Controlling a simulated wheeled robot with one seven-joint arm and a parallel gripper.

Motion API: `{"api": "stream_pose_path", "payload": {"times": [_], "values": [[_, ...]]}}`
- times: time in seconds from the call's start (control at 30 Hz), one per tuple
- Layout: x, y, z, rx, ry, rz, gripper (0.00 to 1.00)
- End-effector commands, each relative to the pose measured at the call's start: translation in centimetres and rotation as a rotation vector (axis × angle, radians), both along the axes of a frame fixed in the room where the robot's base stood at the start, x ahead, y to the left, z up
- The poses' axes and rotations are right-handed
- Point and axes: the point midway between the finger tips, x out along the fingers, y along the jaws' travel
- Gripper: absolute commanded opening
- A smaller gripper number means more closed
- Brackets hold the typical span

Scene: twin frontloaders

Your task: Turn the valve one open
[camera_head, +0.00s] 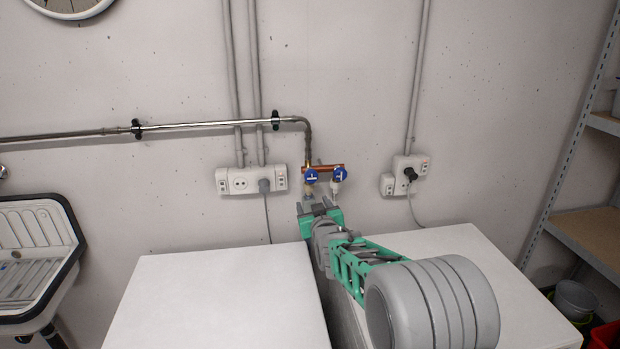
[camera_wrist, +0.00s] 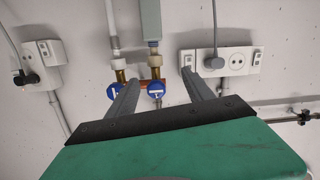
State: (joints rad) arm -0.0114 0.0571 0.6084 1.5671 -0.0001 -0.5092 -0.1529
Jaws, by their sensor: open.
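Two small valves with round blue handles, each with a white mark, sit side by side on a copper pipe on the wall. The left valve (camera_head: 311,176) and right valve (camera_head: 340,174) are in the middle of the head view. No label shows which is valve one. The wrist view looks upside down: the head view's left valve (camera_wrist: 156,90) appears right, the other (camera_wrist: 113,91) left. My gripper (camera_head: 314,205) is open and empty, just below the valves in the head view. In the wrist view, its fingers (camera_wrist: 160,82) frame the head view's left valve; contact cannot be told.
Two white machine tops (camera_head: 215,300) stand below, with my arm over the right one. Wall sockets (camera_head: 238,180) with a grey plug are left of the valves; another socket group (camera_head: 408,168) is right. A sink (camera_head: 35,240) is far left, shelving (camera_head: 580,220) far right.

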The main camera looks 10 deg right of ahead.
Motion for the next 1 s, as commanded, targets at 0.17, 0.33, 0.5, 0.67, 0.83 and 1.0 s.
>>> {"api": "stream_pose_path", "payload": {"times": [0.17,0.33,0.5,0.67,0.83,1.0], "values": [[0.3,-1.2,3.0,-0.023,-0.12,-0.014,0.6],[0.9,-1.2,3.9,-0.045,-0.156,-0.012,0.6],[3.6,-1.0,3.9,-0.044,-0.152,-0.01,0.6],[6.4,-0.8,3.9,-0.043,-0.153,-0.008,0.6],[7.9,-0.8,3.8,-0.043,-0.154,-0.008,0.6],[8.1,-0.8,3.7,-0.043,-0.153,-0.008,0.6]]}}
